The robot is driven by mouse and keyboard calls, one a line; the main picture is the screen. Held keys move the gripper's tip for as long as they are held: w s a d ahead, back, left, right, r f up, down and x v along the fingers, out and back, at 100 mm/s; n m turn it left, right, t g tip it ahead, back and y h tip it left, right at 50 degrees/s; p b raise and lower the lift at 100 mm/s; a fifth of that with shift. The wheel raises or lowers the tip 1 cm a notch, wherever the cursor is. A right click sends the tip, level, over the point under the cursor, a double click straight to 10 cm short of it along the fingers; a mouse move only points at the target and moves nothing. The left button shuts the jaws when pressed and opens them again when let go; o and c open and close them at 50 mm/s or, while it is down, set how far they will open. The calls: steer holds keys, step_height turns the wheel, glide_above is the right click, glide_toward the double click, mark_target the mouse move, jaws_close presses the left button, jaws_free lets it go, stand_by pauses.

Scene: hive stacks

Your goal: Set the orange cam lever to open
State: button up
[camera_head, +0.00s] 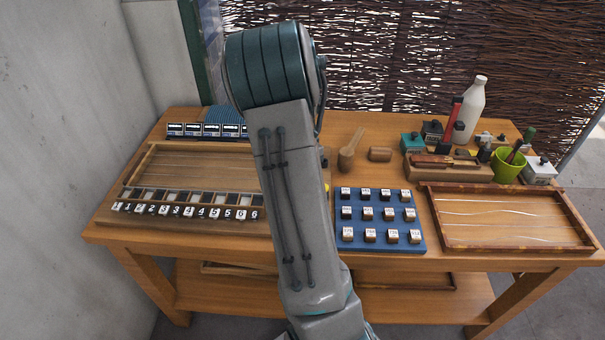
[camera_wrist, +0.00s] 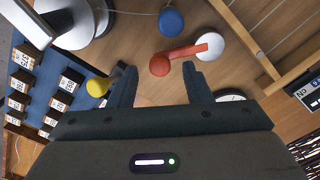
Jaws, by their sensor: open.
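The orange cam lever (camera_wrist: 182,54) shows in the wrist view as a red-orange arm running from a round knob to a pale round disc (camera_wrist: 211,44). My gripper (camera_wrist: 156,72) is open and empty. The lever's knob end appears between the two fingertips, just ahead of them; I cannot tell whether they touch. The disc lies beyond the right finger. In the head view my arm hides the lever and the gripper.
A yellow knob (camera_wrist: 97,87) is close to the left finger, and a blue round knob (camera_wrist: 171,20) lies beyond the lever. A blue board (camera_head: 380,242) of labelled blocks and a wooden tray (camera_head: 520,248) are right of my arm; a slotted wooden rack (camera_head: 150,222) is left.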

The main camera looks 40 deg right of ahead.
step_height(320, 180, up, 12)
stand_by(0.3)
stand_by(0.5)
